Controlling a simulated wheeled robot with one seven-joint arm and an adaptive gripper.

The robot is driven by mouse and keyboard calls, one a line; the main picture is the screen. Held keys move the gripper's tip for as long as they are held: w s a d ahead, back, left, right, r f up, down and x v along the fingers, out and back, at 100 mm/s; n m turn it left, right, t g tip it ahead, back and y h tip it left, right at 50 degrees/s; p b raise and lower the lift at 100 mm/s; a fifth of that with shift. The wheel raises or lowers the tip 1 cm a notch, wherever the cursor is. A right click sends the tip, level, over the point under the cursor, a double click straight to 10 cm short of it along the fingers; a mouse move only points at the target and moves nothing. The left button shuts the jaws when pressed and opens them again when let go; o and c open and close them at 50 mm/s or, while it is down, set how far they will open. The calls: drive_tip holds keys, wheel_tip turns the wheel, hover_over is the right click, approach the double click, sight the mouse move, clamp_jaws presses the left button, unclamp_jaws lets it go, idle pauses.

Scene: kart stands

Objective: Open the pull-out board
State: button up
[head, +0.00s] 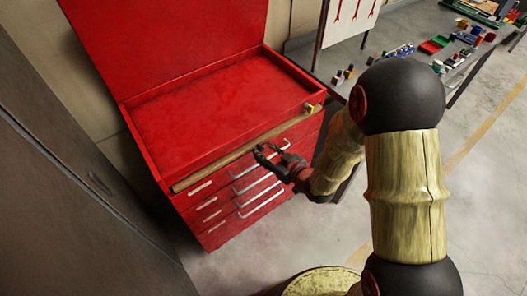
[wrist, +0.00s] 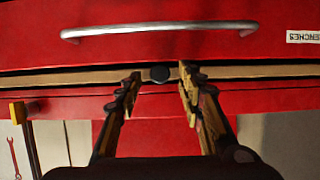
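The pull-out board (head: 225,157) is a thin wooden strip in the front of the red tool chest (head: 165,165), just under its open top tray. In the wrist view the board (wrist: 85,77) crosses the picture, and a dark round knob (wrist: 160,74) sits on its front edge. The board looks flush with the chest front. My gripper (head: 262,151) is in front of the chest near the board's middle. In the wrist view my gripper (wrist: 159,75) is open, one finger on each side of the knob, with visible gaps. The knob is not discernible in the head view.
Below the board are drawers with a silver handle (wrist: 160,30). A small yellow item (head: 309,107) sits at the chest's right front corner. A dark cabinet (head: 70,205) stands at left. A workbench (head: 400,70) with several small items is behind right. Floor in front is clear.

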drive_tip(key=shift+x, duration=0.8)
drive_tip(key=c, duration=0.3)
clamp_jaws()
